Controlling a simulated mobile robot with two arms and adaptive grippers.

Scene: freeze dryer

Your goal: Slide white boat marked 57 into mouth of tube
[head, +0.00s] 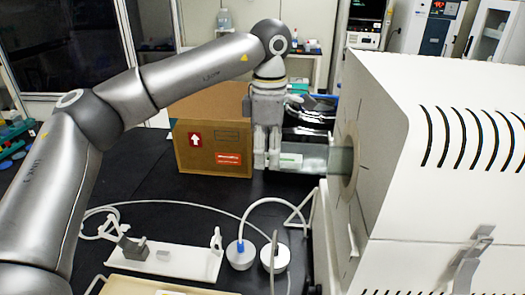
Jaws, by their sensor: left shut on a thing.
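My left gripper (267,163) points down in front of the tube's open end and is shut on a small pale piece, the white boat (290,160). The boat reaches right from the fingers toward the tube. The number on it is too small to read. The clear glass tube (316,158) sticks out leftward from the round opening of the white furnace. The boat's right part overlaps the tube's mouth in the picture; how deep it sits I cannot tell. My right gripper is not in view.
The white furnace housing (440,190) fills the right side. A cardboard box (208,150) stands behind the gripper. On the black table, a white plate with holders (185,262), two round white-topped pieces (240,255) and loose cables lie in front. The table's left-middle is clear.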

